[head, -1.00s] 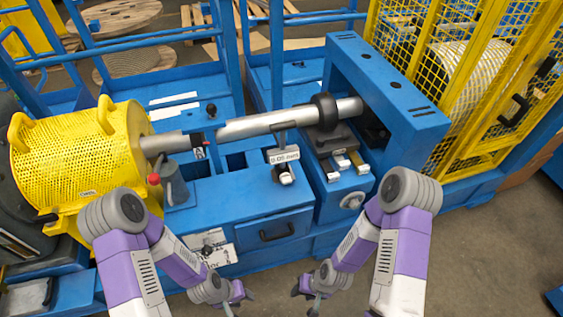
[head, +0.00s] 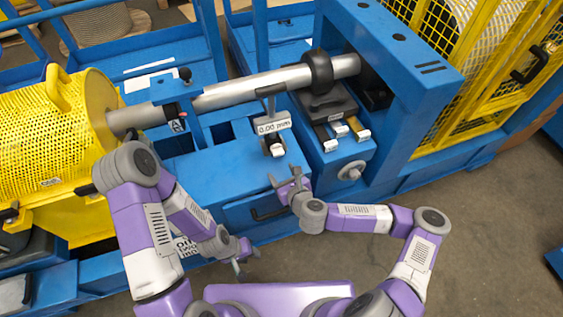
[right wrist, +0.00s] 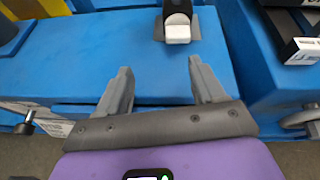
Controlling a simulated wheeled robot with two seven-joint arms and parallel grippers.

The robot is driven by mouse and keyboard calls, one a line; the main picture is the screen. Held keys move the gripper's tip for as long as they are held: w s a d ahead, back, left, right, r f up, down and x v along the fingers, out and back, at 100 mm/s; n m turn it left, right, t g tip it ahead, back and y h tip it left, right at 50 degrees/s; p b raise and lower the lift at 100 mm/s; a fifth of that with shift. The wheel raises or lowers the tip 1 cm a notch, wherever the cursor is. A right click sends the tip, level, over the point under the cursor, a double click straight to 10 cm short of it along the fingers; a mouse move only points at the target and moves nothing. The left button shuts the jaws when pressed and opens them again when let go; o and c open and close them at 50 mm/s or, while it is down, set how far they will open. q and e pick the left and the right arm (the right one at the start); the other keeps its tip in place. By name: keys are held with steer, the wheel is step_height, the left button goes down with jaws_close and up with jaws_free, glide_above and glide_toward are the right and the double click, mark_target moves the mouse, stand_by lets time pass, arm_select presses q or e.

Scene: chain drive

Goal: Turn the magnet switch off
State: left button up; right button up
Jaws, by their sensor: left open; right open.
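A gauge stand with a display reading 0.00 mm (head: 272,126) stands on the blue bench below the grey shaft. At its foot is a dark base with a white block (head: 277,150), which I take for the magnet switch; its on or off position cannot be read. The white block (right wrist: 177,32) also shows at the top of the right wrist view, ahead of the fingers. My right gripper (head: 286,179) is open and empty at the bench's front edge, just short of the block. My left gripper (head: 240,262) is open, low in front of the bench, touching nothing visible.
A grey shaft (head: 245,92) runs above the bench to a black ring (head: 318,72). A carriage with white-ended levers (head: 335,135) and a handwheel (head: 352,171) lie to the right. A yellow perforated guard (head: 50,150) is at left. The bench top (head: 225,165) left of the block is clear.

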mark_target(279, 155)
steer(key=shift+w+d+r+m+h, duration=0.15)
steer(key=shift+w+d+m+h, duration=0.25)
steer(key=shift+w+d+m, duration=0.55)
steer(key=b+x, duration=0.3)
steer(key=x, duration=0.4)
steer(key=shift+a+r, duration=0.1)
steer(key=shift+r, duration=0.05)
steer(key=c, duration=1.1)
steer(key=shift+o, duration=0.2)
steer(key=n+p, duration=0.1)
steer(key=h+p, duration=0.1)
steer(key=p, duration=0.1)
steer(key=shift+a+r+n+t+p, duration=0.2)
steer(key=shift+r+n+t+p, duration=0.1)
steer(key=shift+n+t, duration=0.1)
steer(key=shift+f+n+h+p, duration=0.25)
steer(key=shift+n+h+p, duration=0.2)
steer(key=shift+h+p, duration=0.05)
